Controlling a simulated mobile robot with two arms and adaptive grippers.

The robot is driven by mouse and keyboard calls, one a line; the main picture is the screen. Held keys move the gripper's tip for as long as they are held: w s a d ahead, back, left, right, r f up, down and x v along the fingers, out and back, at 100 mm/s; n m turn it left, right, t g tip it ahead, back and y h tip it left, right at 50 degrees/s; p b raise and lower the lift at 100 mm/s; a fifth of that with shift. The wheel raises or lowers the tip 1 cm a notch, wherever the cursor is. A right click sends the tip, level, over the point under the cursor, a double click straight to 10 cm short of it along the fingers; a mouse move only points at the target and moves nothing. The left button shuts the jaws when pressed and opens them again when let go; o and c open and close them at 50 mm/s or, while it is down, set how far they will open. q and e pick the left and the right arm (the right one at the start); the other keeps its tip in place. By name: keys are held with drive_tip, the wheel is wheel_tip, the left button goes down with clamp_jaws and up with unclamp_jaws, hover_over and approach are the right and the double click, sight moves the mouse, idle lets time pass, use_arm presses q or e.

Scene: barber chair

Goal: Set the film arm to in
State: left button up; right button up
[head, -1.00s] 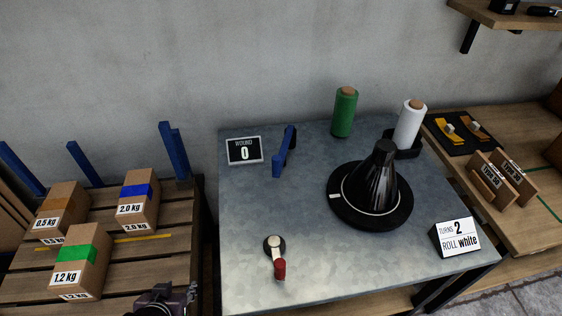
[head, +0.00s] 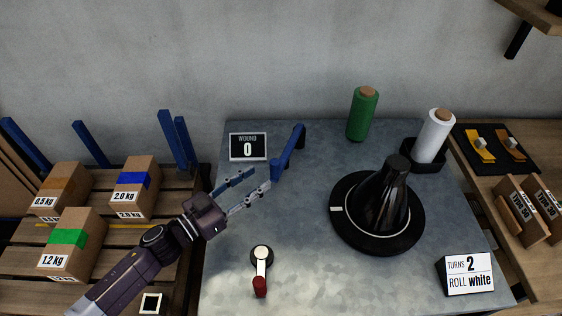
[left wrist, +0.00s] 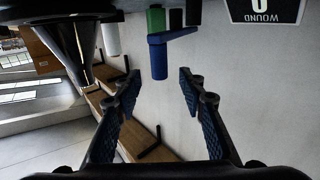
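The blue film arm (head: 289,152) stands on the grey metal table (head: 310,285), right of the sign reading "WOUND 0". It slants from its post at the back towards the front left. My left gripper (head: 261,179) is open and empty, with its fingertips just left of and in front of the film arm's near end, apart from it. In the left wrist view the film arm (left wrist: 160,56) shows upside down beyond the gap between the open fingers (left wrist: 160,80). My right gripper is not in view.
A black turntable (head: 350,232) with a cone, green roll (head: 362,115), white roll (head: 433,137) and sign "TURNS 2 ROLL white" (head: 469,274) stand to the right. A red-handled lever (head: 261,270) is at the front. Weighted boxes (head: 71,240) sit on a pallet at left.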

sight(271, 169)
use_arm(q)
drive_tip(key=x, duration=0.7)
drive_tip(key=shift+w+d+r+p, duration=0.1)
drive_tip(key=shift+d+p, duration=0.1)
drive_tip(key=shift+p, duration=0.1)
clamp_jaws()
